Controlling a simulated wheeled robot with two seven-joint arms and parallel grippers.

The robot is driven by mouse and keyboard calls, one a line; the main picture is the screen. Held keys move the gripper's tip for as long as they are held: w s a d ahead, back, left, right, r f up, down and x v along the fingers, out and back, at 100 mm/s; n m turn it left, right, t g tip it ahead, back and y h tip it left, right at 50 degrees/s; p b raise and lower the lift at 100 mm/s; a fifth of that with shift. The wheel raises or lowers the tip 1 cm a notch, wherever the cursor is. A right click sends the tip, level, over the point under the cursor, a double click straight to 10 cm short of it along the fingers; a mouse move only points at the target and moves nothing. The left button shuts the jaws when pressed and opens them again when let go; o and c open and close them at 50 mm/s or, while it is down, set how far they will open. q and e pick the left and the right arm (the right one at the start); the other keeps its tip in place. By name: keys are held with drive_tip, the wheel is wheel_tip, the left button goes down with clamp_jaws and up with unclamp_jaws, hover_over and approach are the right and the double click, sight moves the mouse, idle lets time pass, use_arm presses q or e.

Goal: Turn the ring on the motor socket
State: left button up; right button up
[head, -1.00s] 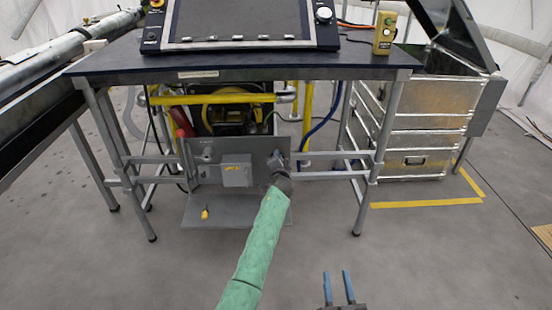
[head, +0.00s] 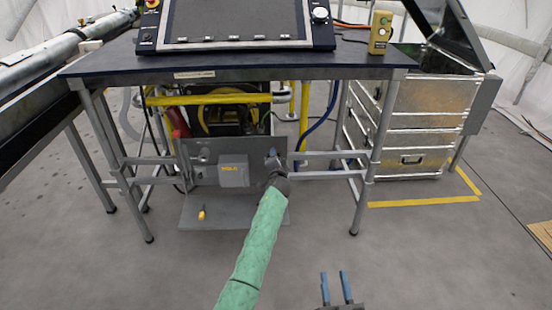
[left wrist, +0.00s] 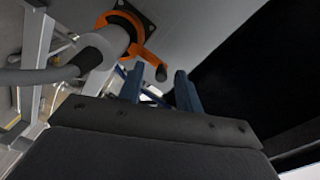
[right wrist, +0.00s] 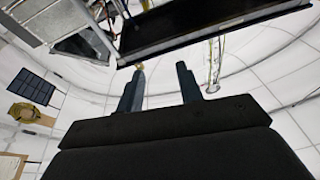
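In the left wrist view an orange ring (left wrist: 124,22) surrounds the socket on a grey panel, with an orange lever (left wrist: 140,52) ending in a dark knob. A grey plug (left wrist: 98,48) with a thick cable sits in it. My left gripper (left wrist: 158,80) is open, its two blue fingertips just below the lever and knob; I cannot tell if they touch. In the head view the green-sleeved left arm reaches the right part of the panel (head: 200,152) under the table, hiding the ring and left fingers. My right gripper (head: 337,288) is open and empty above the floor.
The dark-topped table (head: 240,65) stands over the panel; its legs and crossbars flank my left arm. A grey box (head: 233,172) is on the panel, and a small yellow item (head: 202,214) lies on its lower plate. Metal drawers (head: 415,130) stand right. The front floor is clear.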

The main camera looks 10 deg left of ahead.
use_arm(q)
drive_tip(key=shift+s, duration=0.15)
